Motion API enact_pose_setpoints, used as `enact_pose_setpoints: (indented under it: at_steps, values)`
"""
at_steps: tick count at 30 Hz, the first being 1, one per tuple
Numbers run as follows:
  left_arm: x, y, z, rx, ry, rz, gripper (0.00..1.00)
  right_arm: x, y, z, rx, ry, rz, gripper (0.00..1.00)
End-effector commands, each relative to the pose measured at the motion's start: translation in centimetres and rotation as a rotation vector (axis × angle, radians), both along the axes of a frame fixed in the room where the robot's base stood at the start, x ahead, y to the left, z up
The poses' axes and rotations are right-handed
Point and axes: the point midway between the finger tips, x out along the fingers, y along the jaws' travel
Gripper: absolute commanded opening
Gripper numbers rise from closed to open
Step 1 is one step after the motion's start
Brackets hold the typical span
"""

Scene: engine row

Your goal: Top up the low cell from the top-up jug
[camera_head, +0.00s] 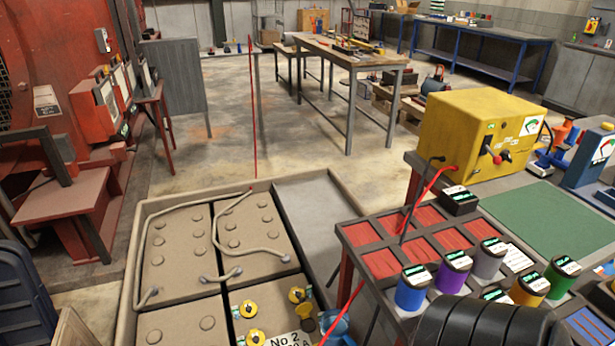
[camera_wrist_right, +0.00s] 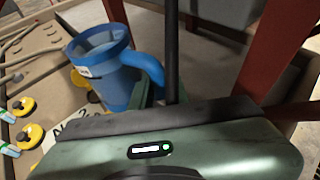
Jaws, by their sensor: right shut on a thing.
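The blue top-up jug (camera_head: 336,327) is at the bottom of the head view, beside the right edge of the battery block (camera_head: 273,314) labelled No 2. In the right wrist view the jug (camera_wrist_right: 105,75) shows its open rim, a small label and its handle. My right gripper (camera_wrist_right: 152,92) is shut on the jug's handle; its fingers are partly hidden behind the wrist housing. Yellow caps (camera_head: 296,294) stand on the block, with small white-and-cyan pieces beside some. The yellow caps (camera_wrist_right: 28,132) also show at the left of the wrist view. Which cell is low cannot be told. My left gripper is out of view.
The battery tray (camera_head: 128,285) has a raised rim and a bare strip (camera_head: 315,205) at right. A rack with red pockets (camera_head: 383,263) and several coloured jars (camera_head: 450,272) stands right, near a yellow charger box (camera_head: 478,140). A thin red rod (camera_head: 252,120) rises behind the tray.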

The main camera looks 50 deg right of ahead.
Motion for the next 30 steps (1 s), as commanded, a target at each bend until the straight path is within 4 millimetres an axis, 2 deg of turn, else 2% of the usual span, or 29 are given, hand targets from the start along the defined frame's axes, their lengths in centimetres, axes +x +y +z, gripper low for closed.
enact_pose_setpoints:
  at_steps: [1,6,18,21,30]
  values:
    - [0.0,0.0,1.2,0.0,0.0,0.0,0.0,0.2,-0.1,1.0,0.003,0.015,-0.001,0.0]
    - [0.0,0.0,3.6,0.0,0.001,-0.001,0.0,0.8,-0.2,2.2,0.018,0.096,-0.001,0.0]
    - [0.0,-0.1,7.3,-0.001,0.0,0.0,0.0,2.4,-0.5,4.0,0.059,0.292,-0.001,0.0]
    - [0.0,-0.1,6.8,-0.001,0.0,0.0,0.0,3.0,-0.6,3.2,0.069,0.341,-0.001,0.0]
    - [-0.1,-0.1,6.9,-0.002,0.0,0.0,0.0,3.8,-0.8,3.2,0.087,0.442,0.0,0.0]
